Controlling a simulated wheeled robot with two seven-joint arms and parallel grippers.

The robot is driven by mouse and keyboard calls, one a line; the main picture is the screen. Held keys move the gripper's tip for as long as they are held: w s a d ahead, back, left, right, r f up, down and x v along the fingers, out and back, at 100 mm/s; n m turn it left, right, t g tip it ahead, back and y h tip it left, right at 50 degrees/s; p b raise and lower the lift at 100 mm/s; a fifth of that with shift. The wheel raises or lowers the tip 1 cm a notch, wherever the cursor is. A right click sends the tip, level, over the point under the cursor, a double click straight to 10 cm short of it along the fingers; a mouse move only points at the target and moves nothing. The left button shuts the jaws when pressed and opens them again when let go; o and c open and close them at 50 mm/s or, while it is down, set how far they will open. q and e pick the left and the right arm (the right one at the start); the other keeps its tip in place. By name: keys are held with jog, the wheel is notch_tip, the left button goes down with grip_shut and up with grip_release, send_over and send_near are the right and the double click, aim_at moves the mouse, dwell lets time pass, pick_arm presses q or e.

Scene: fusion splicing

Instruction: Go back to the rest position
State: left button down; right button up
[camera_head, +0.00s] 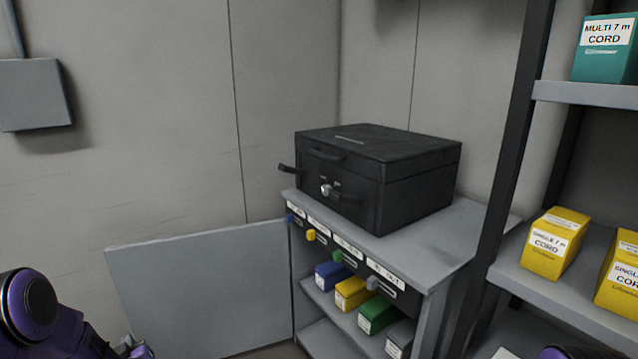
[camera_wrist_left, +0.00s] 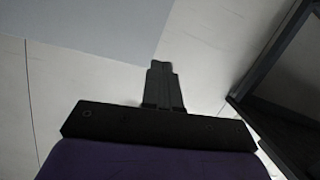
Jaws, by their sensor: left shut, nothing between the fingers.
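My left gripper (camera_wrist_left: 161,85) is in the left wrist view, its two dark fingers together with nothing between them. It touches nothing that I can see; a pale floor or wall surface lies behind it. In the head view my purple left arm is at the lower left corner, and the fingers cannot be made out there.
A black case (camera_head: 418,188) stands on a grey cabinet (camera_head: 440,245) with colored knobs and boxes below. Its grey door panel (camera_head: 205,290) stands open to the left. A shelf rack (camera_head: 600,92) with yellow cord boxes (camera_head: 553,243) is at the right. A grey wall box (camera_head: 33,95) hangs left.

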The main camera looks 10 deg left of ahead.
pick_arm(q)
jog(key=s+d+f+m+g+h, duration=0.1)
jog(key=s+d+f+g+h, duration=0.15)
jog(key=s+d+f, duration=0.45)
jog(key=s+d+f+g+h, duration=0.1)
jog(key=s+d+f+h, duration=0.3)
jog(key=d, duration=0.5)
jog(key=s+d+f+m+g+h, duration=0.15)
jog(key=s+d, duration=0.25)
jog(key=s, duration=0.4)
jog(key=s+d+f+m+g, duration=0.25)
jog(key=s+d, duration=0.25)
jog(key=s, duration=0.4)
notch_tip(320, 180, up, 13)
jog(key=s+p, duration=0.2)
jog(key=p, duration=1.2)
jog(key=shift+f, duration=0.15)
